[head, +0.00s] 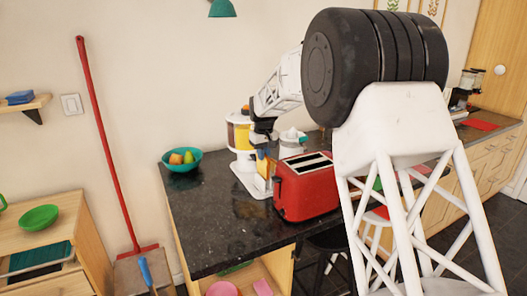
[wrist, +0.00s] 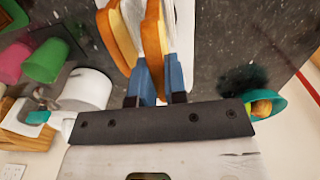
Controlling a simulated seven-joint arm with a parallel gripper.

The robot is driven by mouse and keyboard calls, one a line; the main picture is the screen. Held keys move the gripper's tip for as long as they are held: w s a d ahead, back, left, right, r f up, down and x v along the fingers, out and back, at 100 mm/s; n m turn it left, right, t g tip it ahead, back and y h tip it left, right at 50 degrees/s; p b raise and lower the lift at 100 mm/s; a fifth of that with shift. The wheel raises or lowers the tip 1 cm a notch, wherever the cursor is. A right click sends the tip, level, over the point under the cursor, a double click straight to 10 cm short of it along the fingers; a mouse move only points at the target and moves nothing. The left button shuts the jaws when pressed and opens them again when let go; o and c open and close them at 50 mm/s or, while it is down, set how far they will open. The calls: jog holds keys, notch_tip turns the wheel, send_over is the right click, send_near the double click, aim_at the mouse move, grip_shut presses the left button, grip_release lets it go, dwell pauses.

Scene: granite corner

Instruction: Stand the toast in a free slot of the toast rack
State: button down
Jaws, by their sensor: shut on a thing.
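My gripper (head: 263,156) points down beside the left end of the red toaster (head: 307,188). Its blue fingers, also in the wrist view (wrist: 160,78), are shut on a slice of toast (wrist: 153,35) with a brown crust. In the head view the toast (head: 263,170) is partly covered by the fingers. A second, paler bread slice (wrist: 121,28) shows just left of the held one in the wrist view. A white, low piece (head: 243,182) lies below the toast; I cannot tell if it is the toast rack. No rack slots can be made out.
A white and yellow juicer (head: 239,133) stands behind my gripper. A teal fruit bowl (head: 182,160) is at the counter's back left. The dark counter (head: 217,225) is clear at the front left. A white mug-like object (wrist: 85,90) shows in the wrist view.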

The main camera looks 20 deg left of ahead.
jog(key=shift+f, duration=1.85)
jog(key=c, duration=1.1)
grip_release()
jog(key=shift+r, duration=4)
